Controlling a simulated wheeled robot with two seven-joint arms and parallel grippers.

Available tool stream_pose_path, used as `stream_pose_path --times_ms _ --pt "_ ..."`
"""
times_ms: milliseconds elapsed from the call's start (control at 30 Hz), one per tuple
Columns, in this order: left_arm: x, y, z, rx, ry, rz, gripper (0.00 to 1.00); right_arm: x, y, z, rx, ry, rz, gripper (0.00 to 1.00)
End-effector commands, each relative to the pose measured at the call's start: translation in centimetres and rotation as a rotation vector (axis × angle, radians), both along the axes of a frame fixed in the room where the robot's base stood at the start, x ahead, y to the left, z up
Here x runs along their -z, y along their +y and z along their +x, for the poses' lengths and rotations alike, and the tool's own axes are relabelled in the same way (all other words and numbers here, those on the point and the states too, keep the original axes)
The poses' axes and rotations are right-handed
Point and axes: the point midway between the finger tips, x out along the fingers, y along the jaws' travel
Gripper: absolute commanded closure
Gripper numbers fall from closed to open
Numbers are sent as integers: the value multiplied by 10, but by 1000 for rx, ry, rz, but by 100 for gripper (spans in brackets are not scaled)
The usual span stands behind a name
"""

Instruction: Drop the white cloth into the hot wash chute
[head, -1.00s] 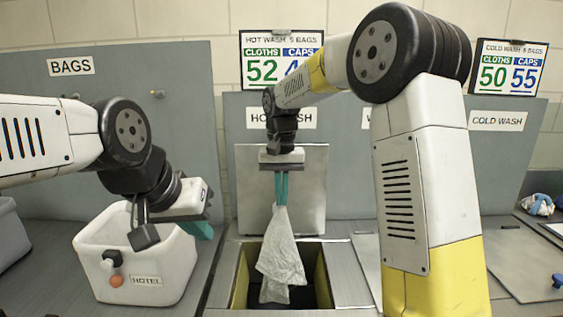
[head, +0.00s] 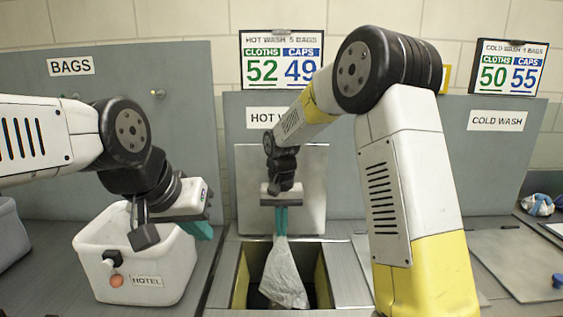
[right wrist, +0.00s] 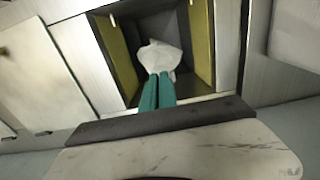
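The white cloth (head: 284,275) hangs from my right gripper (head: 281,232) in the head view, with its lower part inside the mouth of the hot wash chute (head: 242,278). The right gripper's teal fingers are shut on the cloth's top. In the right wrist view the cloth (right wrist: 160,57) shows beyond the fingertips (right wrist: 158,76), over the dark opening between yellow side walls (right wrist: 203,40). The chute's grey lid (head: 307,190) stands raised behind. My left gripper (head: 200,230) is at the right side of the HOTEL bin; its fingers are partly hidden and their opening is unclear.
The white HOTEL bin (head: 135,255) stands left of the chute. Closed lids lie to the right, one at the cold wash (head: 520,262). Count signs (head: 282,62) hang behind. A blue and white item (head: 538,204) lies at far right.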

Motion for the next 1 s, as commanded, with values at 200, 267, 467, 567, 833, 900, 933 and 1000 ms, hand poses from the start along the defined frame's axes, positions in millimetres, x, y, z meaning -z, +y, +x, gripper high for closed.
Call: stream_pose_path --times_ms 200,267,467,567,833,900,933,1000 --pt "0 0 0 0 0 0 100 10 0 0 0 1 0 100" --pt "0 0 0 0 0 0 100 10 0 0 0 0 0 100" --pt "0 0 0 0 0 0 100 10 0 0 0 0 0 82" --pt "0 0 0 0 0 0 100 10 0 0 0 0 0 72" --pt "0 0 0 0 0 0 100 10 0 0 0 0 0 55" --pt "0 0 0 0 0 0 100 10 0 0 0 0 0 45" --pt "0 0 0 0 0 0 100 10 0 0 0 0 0 45" --pt "0 0 0 0 0 0 100 10 0 0 0 0 0 45"
